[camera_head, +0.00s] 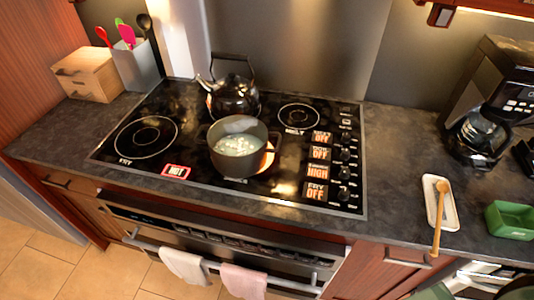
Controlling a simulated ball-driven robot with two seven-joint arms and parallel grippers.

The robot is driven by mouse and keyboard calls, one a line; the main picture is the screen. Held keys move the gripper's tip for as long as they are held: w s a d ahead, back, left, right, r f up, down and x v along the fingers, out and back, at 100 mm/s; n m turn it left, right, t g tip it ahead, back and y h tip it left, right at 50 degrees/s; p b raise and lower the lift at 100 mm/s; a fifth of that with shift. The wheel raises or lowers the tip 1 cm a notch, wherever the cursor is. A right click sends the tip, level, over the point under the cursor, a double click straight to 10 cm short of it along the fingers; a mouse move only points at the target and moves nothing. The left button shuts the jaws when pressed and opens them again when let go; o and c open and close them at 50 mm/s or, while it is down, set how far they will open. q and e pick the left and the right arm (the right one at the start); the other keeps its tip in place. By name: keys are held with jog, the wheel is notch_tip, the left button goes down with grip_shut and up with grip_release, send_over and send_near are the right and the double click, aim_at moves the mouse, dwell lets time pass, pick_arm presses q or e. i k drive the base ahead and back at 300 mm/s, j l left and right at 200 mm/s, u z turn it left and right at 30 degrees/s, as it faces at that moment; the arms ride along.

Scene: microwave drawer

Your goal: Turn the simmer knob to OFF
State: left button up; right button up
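The black glass cooktop (200,165) has a column of dark knobs on its right side, each beside a lit label. The third label from the back (318,172) reads HIGH in orange, with a small word above it that seems to be SIMMER. The simmer knob (344,172) is just right of that label; its pointer is too small to read. The other labels, such as the front FRY label (315,191), read OFF. A grey pot (238,164) of bubbling liquid stands on a burner glowing orange at its right edge. Neither of my grippers is in view.
A black kettle (234,98) stands behind the pot. A red-edged HOT sign (176,171) shows at the cooktop's front. A spoon rest (434,215) with a wooden spoon, a green dish (510,220) and a coffee maker (490,100) are at right. Counter (390,180) beside the knobs is clear.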

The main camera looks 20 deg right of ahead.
aim_at(345, 175)
jog(key=z, duration=1.25)
